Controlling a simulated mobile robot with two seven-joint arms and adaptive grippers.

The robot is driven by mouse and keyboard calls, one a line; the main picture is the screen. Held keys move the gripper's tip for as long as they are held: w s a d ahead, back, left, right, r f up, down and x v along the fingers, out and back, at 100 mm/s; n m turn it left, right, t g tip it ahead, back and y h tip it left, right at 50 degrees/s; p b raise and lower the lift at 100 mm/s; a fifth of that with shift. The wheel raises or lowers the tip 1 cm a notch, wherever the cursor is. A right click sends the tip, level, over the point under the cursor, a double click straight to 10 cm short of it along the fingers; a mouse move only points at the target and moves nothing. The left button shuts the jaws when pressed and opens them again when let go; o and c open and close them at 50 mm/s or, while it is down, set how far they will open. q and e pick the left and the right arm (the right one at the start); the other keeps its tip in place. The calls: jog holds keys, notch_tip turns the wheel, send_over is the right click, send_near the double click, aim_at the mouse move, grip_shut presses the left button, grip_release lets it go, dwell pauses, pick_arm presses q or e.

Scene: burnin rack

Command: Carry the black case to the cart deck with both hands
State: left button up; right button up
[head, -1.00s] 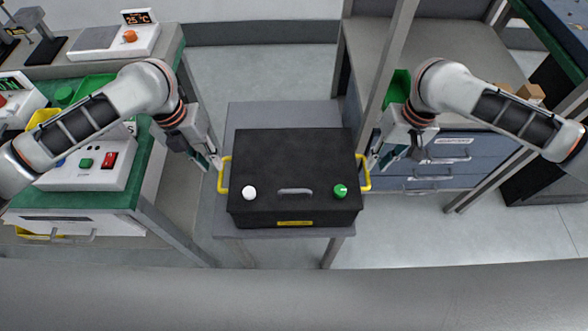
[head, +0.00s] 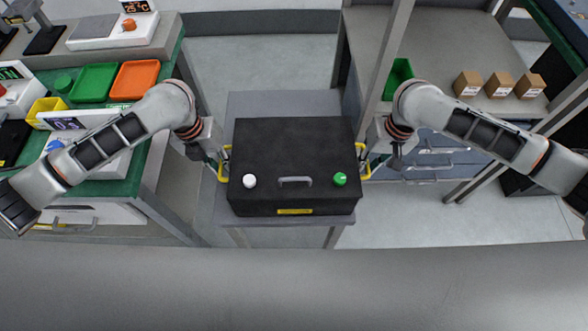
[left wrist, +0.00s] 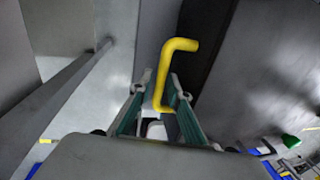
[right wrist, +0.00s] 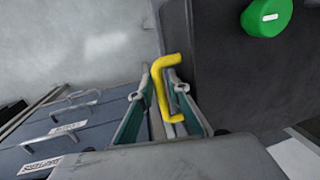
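The black case (head: 293,150) lies flat on a grey stand (head: 285,103) in the middle of the head view. It has a white knob, a green knob, a grey top handle and a yellow handle at each side. My left gripper (head: 222,160) is at the left yellow handle (left wrist: 166,75); its fingers stand apart on either side of the bar. My right gripper (head: 369,161) is at the right yellow handle (right wrist: 162,90), with its fingers likewise on either side and a gap visible. I cannot make out which surface is the cart deck.
At left is a green-topped bench (head: 135,178) with instruments, a green tray (head: 94,83) and an orange tray (head: 134,80). At right is a grey bench (head: 440,50) with small brown boxes (head: 500,84), blue drawers and metal posts. Bare floor shows around the stand.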

pick_arm(q)
jog(key=shift+f, duration=0.1)
pick_arm(e)
jog(key=shift+f, duration=0.1)
pick_arm(q)
grip_shut()
pick_arm(e)
grip_shut()
pick_arm(q)
jog(key=shift+w+r, duration=0.1)
jog(key=shift+r, duration=0.1)
pick_arm(e)
jog(key=shift+w, duration=0.15)
